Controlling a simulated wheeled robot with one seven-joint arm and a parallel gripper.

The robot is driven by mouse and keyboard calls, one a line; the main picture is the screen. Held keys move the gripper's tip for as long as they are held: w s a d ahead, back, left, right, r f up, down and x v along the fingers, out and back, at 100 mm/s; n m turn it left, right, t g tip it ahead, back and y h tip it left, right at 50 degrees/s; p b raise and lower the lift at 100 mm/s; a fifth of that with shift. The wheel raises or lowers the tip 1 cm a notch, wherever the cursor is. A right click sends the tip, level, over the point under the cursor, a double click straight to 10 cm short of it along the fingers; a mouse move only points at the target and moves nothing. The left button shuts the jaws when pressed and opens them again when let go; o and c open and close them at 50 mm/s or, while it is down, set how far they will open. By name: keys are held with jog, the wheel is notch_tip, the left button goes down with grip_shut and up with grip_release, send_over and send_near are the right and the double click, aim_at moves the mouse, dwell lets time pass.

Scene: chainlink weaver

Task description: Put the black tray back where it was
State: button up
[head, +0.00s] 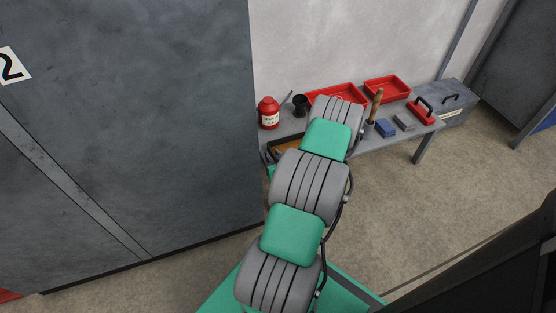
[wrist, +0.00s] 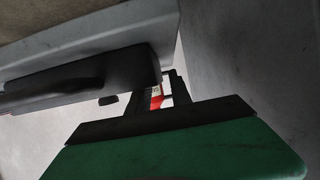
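A dark-rimmed tray with a brownish inside (head: 285,147) shows in the head view at the near left end of the grey bench, partly hidden by my arm. My gripper is hidden behind my arm there. In the wrist view my gripper (wrist: 160,92) has its two dark fingers apart. A red and white thing shows through the gap, beyond the fingers. A long dark bar (wrist: 80,85), perhaps the tray's side, overlaps the left finger. I cannot tell whether it touches the fingers.
The grey bench (head: 362,145) also holds a red bottle (head: 268,113), a black cup (head: 300,106), red trays (head: 387,89), a blue block (head: 385,128) and a red-handled tool (head: 421,110). A tall grey cabinet (head: 130,120) stands close on the left. The floor to the right is clear.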

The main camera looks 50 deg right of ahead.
jog(key=p+v, duration=0.1)
jog(key=v, duration=0.7)
jog(key=shift+s, duration=0.25)
jog(key=shift+r, duration=0.1)
